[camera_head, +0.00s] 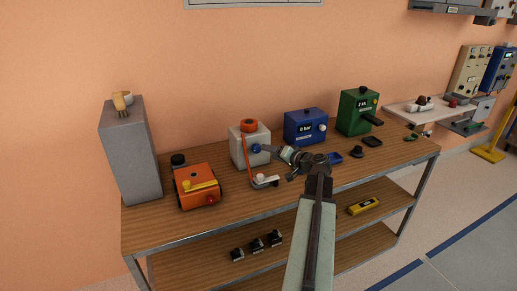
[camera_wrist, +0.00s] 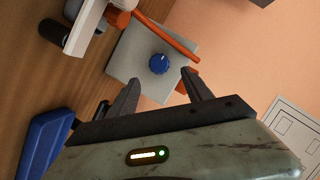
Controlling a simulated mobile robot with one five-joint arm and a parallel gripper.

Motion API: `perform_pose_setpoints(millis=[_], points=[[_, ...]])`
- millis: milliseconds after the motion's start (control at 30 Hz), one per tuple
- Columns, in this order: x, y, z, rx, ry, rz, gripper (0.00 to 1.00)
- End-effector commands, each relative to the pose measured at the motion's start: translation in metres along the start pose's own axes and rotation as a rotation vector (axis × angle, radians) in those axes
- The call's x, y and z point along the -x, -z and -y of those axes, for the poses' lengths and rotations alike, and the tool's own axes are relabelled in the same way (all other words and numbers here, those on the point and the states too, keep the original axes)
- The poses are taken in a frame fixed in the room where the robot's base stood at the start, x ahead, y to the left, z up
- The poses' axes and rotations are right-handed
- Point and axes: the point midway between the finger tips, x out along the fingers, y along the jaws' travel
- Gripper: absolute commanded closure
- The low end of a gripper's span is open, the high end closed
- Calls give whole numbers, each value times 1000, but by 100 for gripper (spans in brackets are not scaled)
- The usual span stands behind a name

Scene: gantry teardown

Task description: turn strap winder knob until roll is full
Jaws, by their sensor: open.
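The strap winder (camera_head: 247,150) is a light grey box on the wooden bench, with an orange strap roll (camera_head: 249,125) on top and a blue knob (camera_head: 256,148) on its face. An orange strap (camera_head: 249,168) runs down from it to a small white fitting (camera_head: 265,181). My gripper (camera_head: 262,148) is in front of the knob. In the wrist view, the blue knob (camera_wrist: 159,64) with a white mark lies just beyond the gap between my open, empty fingers (camera_wrist: 158,88). I see no contact with the knob. How full the roll is cannot be told.
An orange box (camera_head: 197,187) with a yellow lever and a grey cabinet (camera_head: 131,150) stand to the left. A blue unit (camera_head: 305,127) and a green unit (camera_head: 357,112) stand to the right. A blue tray (camera_head: 334,158) lies near my arm.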

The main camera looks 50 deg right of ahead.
Motion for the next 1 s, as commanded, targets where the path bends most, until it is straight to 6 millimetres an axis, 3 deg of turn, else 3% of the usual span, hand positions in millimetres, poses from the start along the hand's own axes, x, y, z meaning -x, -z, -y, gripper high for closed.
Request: perform_pose_setpoints(millis=[167, 433, 733, 767, 967, 1000], points=[[-18, 0, -3, 0, -1, 0, 41], [-67, 1, -4, 0, -1, -1, 41], [-75, 2, -2, -1, -3, -3, 41], [-75, 2, -2, -1, -3, -3, 44], [-74, 2, -3, -1, -3, -3, 100], [-71, 7, -8, -3, -8, -9, 100]])
